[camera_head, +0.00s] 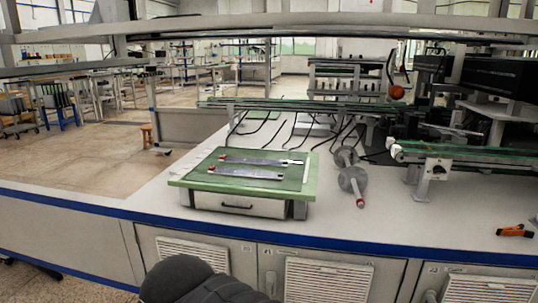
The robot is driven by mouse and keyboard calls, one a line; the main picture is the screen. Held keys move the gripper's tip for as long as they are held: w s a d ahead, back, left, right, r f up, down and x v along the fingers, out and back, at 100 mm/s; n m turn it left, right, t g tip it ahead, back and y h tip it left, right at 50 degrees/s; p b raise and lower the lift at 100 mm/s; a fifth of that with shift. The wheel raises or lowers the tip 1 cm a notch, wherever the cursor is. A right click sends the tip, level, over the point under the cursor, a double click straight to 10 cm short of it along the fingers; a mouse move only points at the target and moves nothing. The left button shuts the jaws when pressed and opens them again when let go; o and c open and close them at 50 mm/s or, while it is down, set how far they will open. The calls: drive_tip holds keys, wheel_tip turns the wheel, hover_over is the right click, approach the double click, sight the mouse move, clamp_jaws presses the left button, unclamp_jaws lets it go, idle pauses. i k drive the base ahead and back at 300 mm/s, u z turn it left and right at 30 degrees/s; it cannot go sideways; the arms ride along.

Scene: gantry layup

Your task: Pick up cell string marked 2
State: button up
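Two long, thin, grey strips lie flat on a green-topped stand on the white bench. One strip (262,162) lies farther back, with a red spot at its left end. The other strip (246,172) lies nearer, also with a red spot at its left end. They are roughly parallel and apart. Any number marks are too small to read, so I cannot tell which is marked 2. The green top (200,178) has bare room around the strips. My gripper is not in view.
The stand has a drawer (238,205) at its front. Right of it is a grey roller-like part (352,179) with a red tip. An orange tool (514,231) lies at the far right. A conveyor rail (455,152) and overhead beams surround the bench. Bare bench top lies in front.

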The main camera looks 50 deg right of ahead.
sight(284, 163)
drive_tip(key=z, duration=1)
drive_tip(key=i, duration=1.1)
drive_tip(key=z, duration=1.05)
